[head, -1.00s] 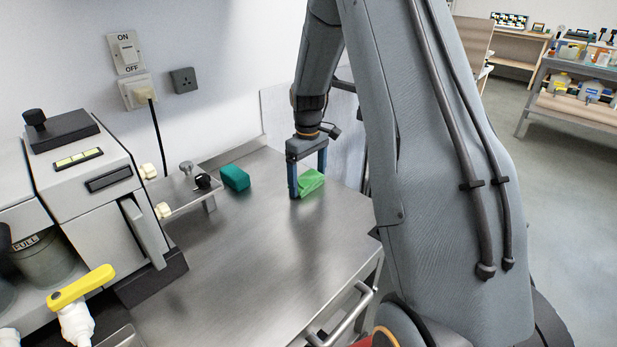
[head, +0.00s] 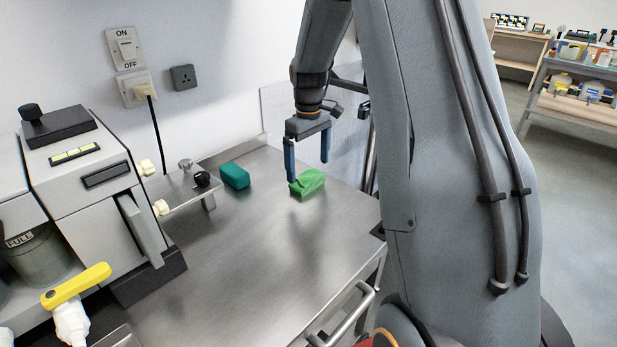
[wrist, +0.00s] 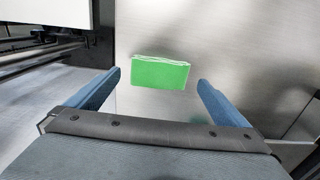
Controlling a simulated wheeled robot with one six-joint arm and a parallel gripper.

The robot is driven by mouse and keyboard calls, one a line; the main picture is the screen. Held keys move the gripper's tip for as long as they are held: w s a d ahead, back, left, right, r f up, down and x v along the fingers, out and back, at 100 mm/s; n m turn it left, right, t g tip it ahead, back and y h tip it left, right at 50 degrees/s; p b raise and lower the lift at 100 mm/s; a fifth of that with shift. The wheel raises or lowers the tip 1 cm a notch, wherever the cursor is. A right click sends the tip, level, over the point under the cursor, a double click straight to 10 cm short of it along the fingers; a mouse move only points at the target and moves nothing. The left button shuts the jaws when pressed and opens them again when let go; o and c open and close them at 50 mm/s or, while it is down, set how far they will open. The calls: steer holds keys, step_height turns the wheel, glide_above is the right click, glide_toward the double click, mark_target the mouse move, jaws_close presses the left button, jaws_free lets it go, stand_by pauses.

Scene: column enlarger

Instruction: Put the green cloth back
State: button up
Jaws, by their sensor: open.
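The green cloth (head: 308,182) is a small, folded, bright green piece lying on the steel worktop toward its back right. In the wrist view the green cloth (wrist: 160,72) lies ahead of the fingers, between their lines and touching neither. My gripper (head: 307,172) points down above and just beside the cloth, open and empty. In the wrist view my gripper (wrist: 160,80) shows two blue fingers spread wider than the cloth.
A dark teal block (head: 235,176) lies left of the cloth. The grey machine (head: 85,170) with its small shelf (head: 178,191) stands at the left. The worktop's middle (head: 250,250) is clear.

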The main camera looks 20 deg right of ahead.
mark_target(308, 177)
step_height(308, 177, up, 7)
steer(key=b, duration=0.1)
steer(key=s+a+f+m, duration=0.1)
steer(key=s+a, duration=0.3)
steer(key=s, duration=0.4)
steer(key=s+a+f+m, duration=0.2)
steer(key=s+a+f, duration=0.2)
steer(key=s, duration=0.5)
steer(key=s+a+f+m, duration=0.1)
steer(key=s+a+f, duration=0.2)
steer(key=s, duration=0.5)
steer(key=shift+s+a+f+t, duration=0.1)
steer(key=shift+s+a+t, duration=0.1)
steer(key=shift+a, duration=0.25)
steer(key=shift+s+a+f+t, duration=0.1)
steer(key=shift+a+t, duration=0.1)
steer(key=shift+a, duration=0.2)
